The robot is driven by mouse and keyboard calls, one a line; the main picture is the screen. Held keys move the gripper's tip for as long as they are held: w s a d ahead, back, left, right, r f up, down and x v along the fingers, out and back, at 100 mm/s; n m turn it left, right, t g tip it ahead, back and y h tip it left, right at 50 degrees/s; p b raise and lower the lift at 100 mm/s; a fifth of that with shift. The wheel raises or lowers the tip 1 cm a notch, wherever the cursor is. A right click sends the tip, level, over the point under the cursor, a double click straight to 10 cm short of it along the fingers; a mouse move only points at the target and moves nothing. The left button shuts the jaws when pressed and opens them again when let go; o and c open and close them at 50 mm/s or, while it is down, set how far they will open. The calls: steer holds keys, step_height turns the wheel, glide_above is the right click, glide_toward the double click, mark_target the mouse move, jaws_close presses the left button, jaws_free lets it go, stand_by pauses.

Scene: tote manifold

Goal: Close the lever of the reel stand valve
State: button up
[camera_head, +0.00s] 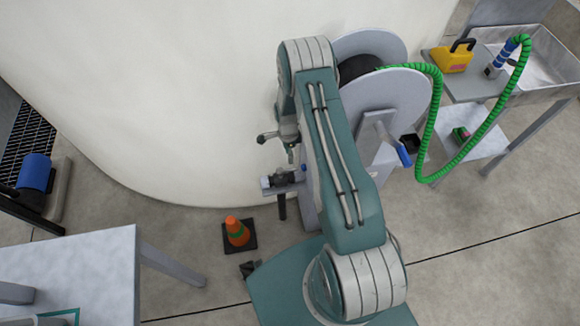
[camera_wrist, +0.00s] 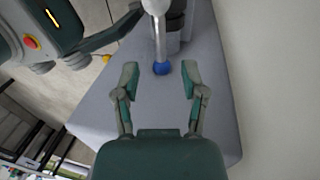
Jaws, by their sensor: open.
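The reel stand valve's lever (camera_wrist: 160,38) is a shiny metal rod with a blue ball tip (camera_wrist: 161,69), seen in the wrist view. My gripper (camera_wrist: 160,77) is open, with one finger on each side of the blue tip. I see no clear contact between fingers and lever. The valve body (camera_wrist: 179,22) is partly cut off at the top of the wrist view. In the head view, the dark and grey valve (camera_head: 283,181) sits low at the left of the reel stand (camera_head: 374,135). My arm hides part of the stand there.
A hose reel (camera_head: 396,98) with a green hose (camera_head: 441,160) stands behind my arm. A large pale curved wall (camera_head: 150,90) is close on the left. An orange cone (camera_head: 237,231) stands on the floor. A white table (camera_head: 80,265) is lower left, a metal sink (camera_head: 545,65) upper right.

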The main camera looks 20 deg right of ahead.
mark_target(292, 170)
steer(key=f, duration=0.4)
steer(key=s+f, duration=0.1)
steer(key=f, duration=0.1)
steer(key=shift+s+a+f, duration=0.1)
steer(key=shift+f, duration=0.3)
jaws_close()
